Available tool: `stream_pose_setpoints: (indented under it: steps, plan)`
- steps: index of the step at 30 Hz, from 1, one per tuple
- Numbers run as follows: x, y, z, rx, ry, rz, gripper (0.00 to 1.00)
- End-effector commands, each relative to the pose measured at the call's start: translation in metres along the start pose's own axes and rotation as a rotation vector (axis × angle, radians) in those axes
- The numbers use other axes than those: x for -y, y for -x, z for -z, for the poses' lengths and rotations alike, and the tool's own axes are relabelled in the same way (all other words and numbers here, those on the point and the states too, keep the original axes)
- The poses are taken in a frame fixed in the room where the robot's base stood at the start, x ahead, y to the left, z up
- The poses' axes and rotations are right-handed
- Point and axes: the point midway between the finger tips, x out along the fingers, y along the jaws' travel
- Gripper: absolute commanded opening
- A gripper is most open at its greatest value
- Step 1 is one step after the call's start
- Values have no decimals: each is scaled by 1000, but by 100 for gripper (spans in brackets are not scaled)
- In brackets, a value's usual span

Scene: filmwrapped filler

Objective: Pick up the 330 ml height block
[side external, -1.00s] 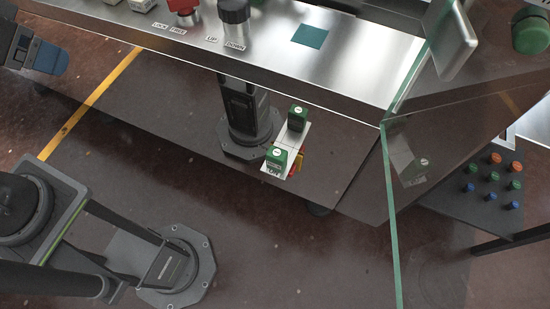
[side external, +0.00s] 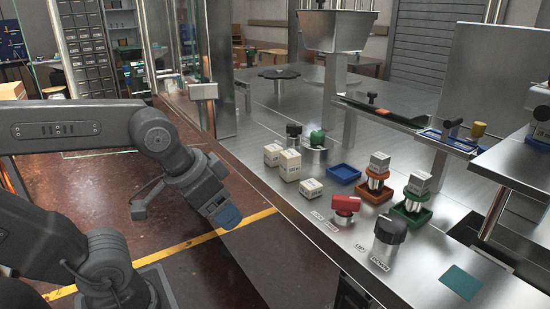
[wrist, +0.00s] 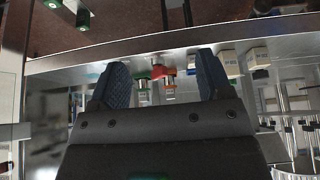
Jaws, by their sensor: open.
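My gripper (side external: 228,214) hangs off the left side of the steel bench, with its blue fingers apart and nothing between them. The wrist view shows both blue fingers of my gripper (wrist: 161,66) spread wide. Three cream blocks stand on the bench to the right of my gripper: a back block (side external: 272,154), a middle block (side external: 290,165) and a front block (side external: 311,189). A grey-white block (side external: 380,162) sits above an orange tray, and another block (side external: 420,183) above a green tray. The labels are too small to read, so I cannot tell which is the 330 ml block.
An orange tray (side external: 373,196), a green tray (side external: 411,219) and a blue tray (side external: 344,174) stand on the bench. A red knob (side external: 345,206) and a black knob (side external: 390,231) rise near its front edge. A steel hopper (side external: 334,30) stands behind. Open floor lies below my gripper.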

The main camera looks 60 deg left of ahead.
Motion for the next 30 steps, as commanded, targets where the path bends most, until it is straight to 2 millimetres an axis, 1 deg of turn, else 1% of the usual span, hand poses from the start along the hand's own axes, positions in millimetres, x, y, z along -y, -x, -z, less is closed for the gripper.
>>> stream_pose_setpoints:
  steps: [14, 16, 23, 26, 29, 30]
  plan:
    - [0, 0, 0, 0, 0, 0, 72]
    - [0, 0, 0, 0, 0, 0, 77]
    - [0, 0, 1, 1, -4, 1, 77]
    - [4, 2, 12, 13, -53, 14, 77]
    - [13, 6, 38, 46, -181, 42, 77]
    - [20, 6, 53, 67, -254, 58, 77]
